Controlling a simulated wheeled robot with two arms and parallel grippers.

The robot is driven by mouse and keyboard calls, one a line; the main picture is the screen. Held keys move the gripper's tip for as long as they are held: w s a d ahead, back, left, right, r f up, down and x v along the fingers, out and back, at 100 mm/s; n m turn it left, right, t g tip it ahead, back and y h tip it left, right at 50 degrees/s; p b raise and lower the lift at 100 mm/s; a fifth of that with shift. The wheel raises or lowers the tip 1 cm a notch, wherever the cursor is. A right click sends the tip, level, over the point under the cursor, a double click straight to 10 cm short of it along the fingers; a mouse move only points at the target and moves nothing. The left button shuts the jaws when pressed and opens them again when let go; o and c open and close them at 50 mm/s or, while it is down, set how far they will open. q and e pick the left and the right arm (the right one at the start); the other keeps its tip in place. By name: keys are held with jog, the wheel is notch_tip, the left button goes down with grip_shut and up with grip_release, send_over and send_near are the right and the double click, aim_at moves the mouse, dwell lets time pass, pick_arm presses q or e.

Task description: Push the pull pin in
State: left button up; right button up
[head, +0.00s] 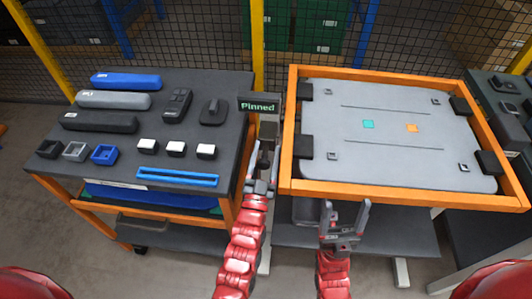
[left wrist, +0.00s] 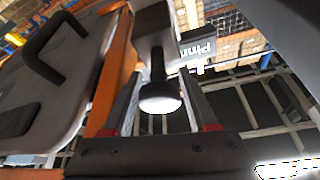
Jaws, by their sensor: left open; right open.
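The pull pin (left wrist: 158,75) shows in the left wrist view as a dark stem with a pale round knob at its end, coming out of a grey block (left wrist: 152,22). My left gripper (head: 263,152) is open, with one finger on each side of the knob; I cannot tell whether they touch it. In the head view the pin is small and mostly hidden by my gripper. A small dark sign (head: 258,105) above it reads "Pinned" in green. My right gripper (head: 342,212) is open and empty, below the front edge of the orange frame.
An orange frame (head: 290,120) with a grey panel (head: 385,165) lies right of the pin. A dark table (head: 125,185) at left carries blue and grey handles, small blocks and a blue bar (head: 177,176). A mesh fence (head: 190,45) and yellow post stand behind.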

pick_arm(q)
jog(key=b+v, duration=0.3)
jog(key=v, duration=1.4)
jog(key=shift+s+b, duration=0.15)
jog(key=shift+b, duration=0.2)
jog(key=shift+a, duration=0.15)
